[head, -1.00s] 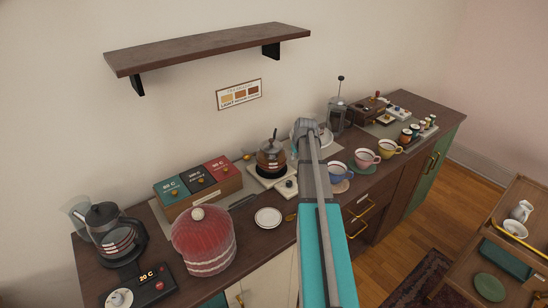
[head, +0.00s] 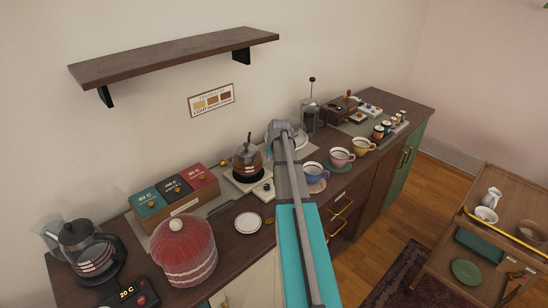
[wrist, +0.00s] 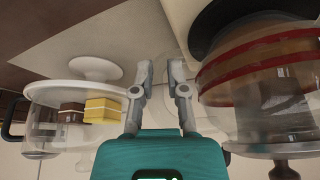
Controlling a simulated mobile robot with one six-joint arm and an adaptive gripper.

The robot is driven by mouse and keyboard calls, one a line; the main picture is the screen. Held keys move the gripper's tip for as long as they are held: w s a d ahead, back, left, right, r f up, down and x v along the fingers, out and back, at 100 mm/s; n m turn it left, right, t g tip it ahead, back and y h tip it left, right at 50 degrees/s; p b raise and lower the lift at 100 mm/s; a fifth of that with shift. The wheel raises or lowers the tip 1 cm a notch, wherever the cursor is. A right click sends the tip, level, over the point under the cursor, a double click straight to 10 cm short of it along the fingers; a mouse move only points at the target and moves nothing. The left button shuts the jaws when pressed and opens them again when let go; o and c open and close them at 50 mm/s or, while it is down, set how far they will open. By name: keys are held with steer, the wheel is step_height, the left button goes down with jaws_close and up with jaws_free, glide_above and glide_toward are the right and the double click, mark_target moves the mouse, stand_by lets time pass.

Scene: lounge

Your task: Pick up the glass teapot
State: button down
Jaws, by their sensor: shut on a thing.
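The glass teapot (head: 246,160), round with amber-brown contents and a dark lid, stands on a pale warmer with a dark plate on the counter. In the wrist view, which looks upside down, its banded glass body (wrist: 250,95) fills the right side, beside the dark plate. My gripper (wrist: 160,70) is beside the teapot, its two fingers close together on the faint clear glass handle. In the head view my arm hides the fingers, just right of the teapot.
Several cups, including a blue one (head: 315,172), line the front edge. A red cosy (head: 184,252) and glass kettle (head: 85,250) stand left. A shelf (head: 175,57) hangs above.

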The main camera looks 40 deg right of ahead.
steer(key=shift+r+p, duration=1.35)
steer(key=shift+r, duration=0.1)
steer(key=s+d+r+p, duration=0.4)
steer(key=s+r+p, duration=0.5)
steer(key=s, duration=0.4)
steer(key=shift+r, duration=0.3)
steer(key=shift+s+d, duration=0.1)
steer(key=shift+d, duration=0.05)
stand_by(0.6)
steer(key=shift+f, duration=0.1)
